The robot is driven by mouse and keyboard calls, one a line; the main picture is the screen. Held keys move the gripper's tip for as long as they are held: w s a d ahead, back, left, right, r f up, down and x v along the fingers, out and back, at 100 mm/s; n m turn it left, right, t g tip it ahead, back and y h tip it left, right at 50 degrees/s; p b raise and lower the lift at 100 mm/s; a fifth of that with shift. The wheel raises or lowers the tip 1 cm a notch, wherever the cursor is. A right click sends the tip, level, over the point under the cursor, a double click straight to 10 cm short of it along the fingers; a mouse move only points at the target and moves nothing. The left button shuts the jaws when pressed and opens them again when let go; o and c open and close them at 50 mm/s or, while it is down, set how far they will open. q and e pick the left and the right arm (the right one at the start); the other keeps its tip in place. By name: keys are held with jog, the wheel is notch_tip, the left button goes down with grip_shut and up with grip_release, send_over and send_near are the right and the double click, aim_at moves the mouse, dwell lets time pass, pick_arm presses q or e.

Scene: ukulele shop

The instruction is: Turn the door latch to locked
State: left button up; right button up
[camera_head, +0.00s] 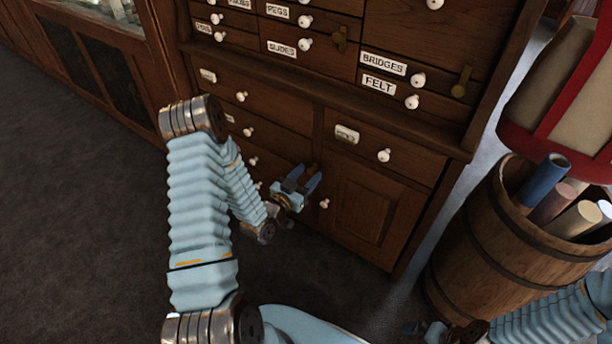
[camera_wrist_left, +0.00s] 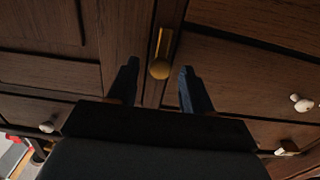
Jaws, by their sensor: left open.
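A brass latch (camera_wrist_left: 160,67) with a rounded end sits on the dark wood of the cabinet in the left wrist view. It lies between and just beyond my left gripper's open fingers (camera_wrist_left: 158,88), with a gap on both sides. In the head view my left gripper (camera_head: 301,181) is open at the lower cabinet, beside the small door (camera_head: 368,207) with its white knob (camera_head: 324,203). The fingers mostly hide the latch there. My right gripper (camera_head: 424,329) is low at the bottom edge, small and dark, and its jaws cannot be made out.
Two other brass latches, one by the slides drawer (camera_head: 340,39) and one by the felt drawer (camera_head: 461,82), are higher on the cabinet. White drawer knobs stick out nearby. A barrel of rolled tubes (camera_head: 480,250) stands at the right. The dark floor at left is clear.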

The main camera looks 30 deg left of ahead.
pick_arm(q)
grip_shut()
